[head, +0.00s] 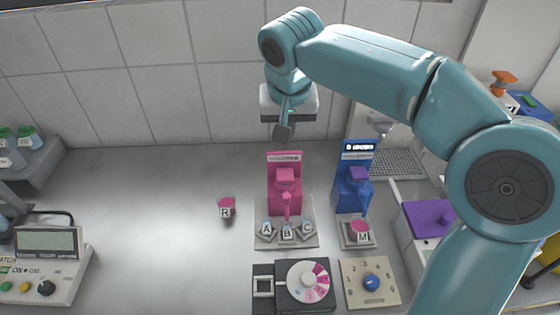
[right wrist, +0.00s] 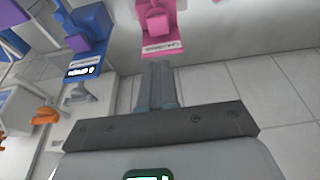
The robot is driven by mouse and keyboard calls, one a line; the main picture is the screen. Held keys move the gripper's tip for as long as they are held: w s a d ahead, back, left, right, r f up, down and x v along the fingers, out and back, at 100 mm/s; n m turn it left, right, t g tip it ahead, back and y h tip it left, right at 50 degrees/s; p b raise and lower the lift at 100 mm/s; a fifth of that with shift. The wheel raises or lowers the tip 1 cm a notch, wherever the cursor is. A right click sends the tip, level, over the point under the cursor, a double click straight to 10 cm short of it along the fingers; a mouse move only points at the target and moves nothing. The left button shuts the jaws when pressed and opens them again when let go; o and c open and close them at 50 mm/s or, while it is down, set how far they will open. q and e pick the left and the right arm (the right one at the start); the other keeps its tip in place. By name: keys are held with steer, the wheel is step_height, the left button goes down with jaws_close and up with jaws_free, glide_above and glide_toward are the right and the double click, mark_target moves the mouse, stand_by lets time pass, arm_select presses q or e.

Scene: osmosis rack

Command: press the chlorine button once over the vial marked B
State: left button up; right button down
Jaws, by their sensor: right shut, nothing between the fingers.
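The pink dispenser (head: 284,158) stands against the back, with a pink block-like button (head: 286,176) on its front and a nozzle (head: 287,203) below. Its label is too small to read surely. Vial B (head: 287,233) stands under the nozzle, between vial A (head: 266,230) and vial C (head: 306,229), on a grey tray (head: 288,244). My right gripper (head: 284,132) is shut and empty, above and behind the dispenser's top, not visibly touching it. In the right wrist view its closed fingers (right wrist: 157,70) point toward the pink dispenser (right wrist: 165,30). My left gripper is not in view.
A blue dispenser (head: 356,165) with vial M (head: 361,231) stands right of the pink one. Vial R (head: 226,208) stands alone to the left. A black dial device (head: 263,303) and a blue-knob panel (head: 387,292) lie in front.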

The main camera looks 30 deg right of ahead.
glide_toward(286, 174)
steer(key=p+x, duration=0.1)
steer(key=x, duration=0.5)
steer(key=shift+w+d+f, duration=0.1)
steer(key=shift+w+f, duration=0.05)
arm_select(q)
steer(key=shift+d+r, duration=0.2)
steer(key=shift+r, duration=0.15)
arm_select(e)
steer(key=shift+f, duration=0.1)
